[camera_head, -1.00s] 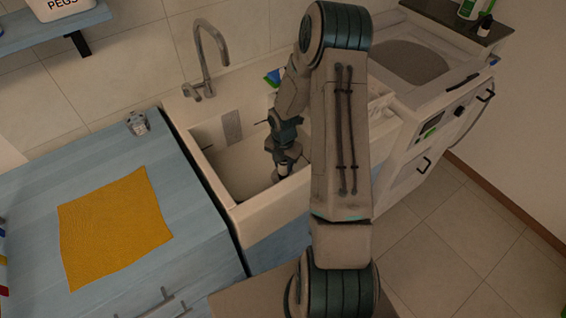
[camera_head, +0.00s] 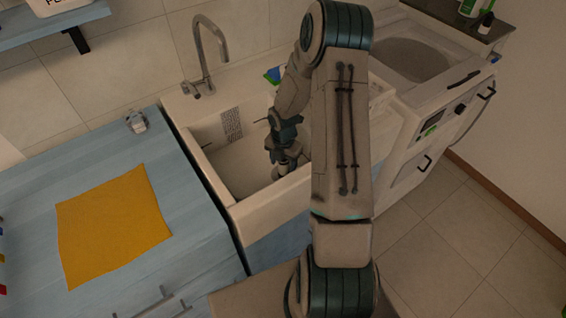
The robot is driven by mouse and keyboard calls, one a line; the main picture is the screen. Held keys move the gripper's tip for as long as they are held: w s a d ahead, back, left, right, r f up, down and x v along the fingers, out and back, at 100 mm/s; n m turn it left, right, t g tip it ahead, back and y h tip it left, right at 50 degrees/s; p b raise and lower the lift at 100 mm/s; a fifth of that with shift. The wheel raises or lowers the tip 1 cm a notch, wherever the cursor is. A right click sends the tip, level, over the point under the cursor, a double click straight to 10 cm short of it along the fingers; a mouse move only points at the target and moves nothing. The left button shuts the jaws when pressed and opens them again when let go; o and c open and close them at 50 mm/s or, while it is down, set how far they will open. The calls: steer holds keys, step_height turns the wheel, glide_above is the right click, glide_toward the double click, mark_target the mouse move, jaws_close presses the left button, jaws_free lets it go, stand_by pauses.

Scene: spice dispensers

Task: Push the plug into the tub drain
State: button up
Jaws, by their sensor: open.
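The white tub (camera_head: 235,165) stands in the middle of the view, below a tall grey tap (camera_head: 207,55). My gripper (camera_head: 278,174) points down inside the tub, low near its front wall. My arm crosses the tub's right part and hides it. The fingers are small and partly covered, and I see nothing held between them. I cannot make out the plug or the drain; the gripper, arm or front wall may hide them.
A blue counter (camera_head: 100,175) with an orange cloth (camera_head: 112,225) and a small metallic object (camera_head: 136,122) lies left. A blue and green item (camera_head: 272,75) sits at the tub's back. A white machine (camera_head: 430,120) stands right.

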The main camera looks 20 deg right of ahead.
steer(key=s+a+r+m+h, duration=0.1)
steer(key=s+r+m, duration=0.15)
steer(key=r, duration=0.75)
steer(key=s+a+r+m, duration=0.2)
steer(key=r+m, duration=0.2)
steer(key=r, duration=0.7)
steer(key=s+a+r+m+t, duration=0.1)
steer(key=s+a+r+m, duration=0.1)
steer(key=s+m, duration=0.3)
steer(key=s+a+r+m+t, duration=0.1)
steer(key=s+a+r+m, duration=0.2)
steer(key=s+r+m, duration=0.2)
steer(key=s+a+r+m+t+y, duration=0.1)
steer(key=s+r+m, duration=0.3)
steer(key=m, duration=0.5)
steer(key=s+a, duration=0.1)
steer(key=s, duration=0.1)
steer(key=shift+s+a, duration=0.2)
steer(key=shift+s, duration=0.15)
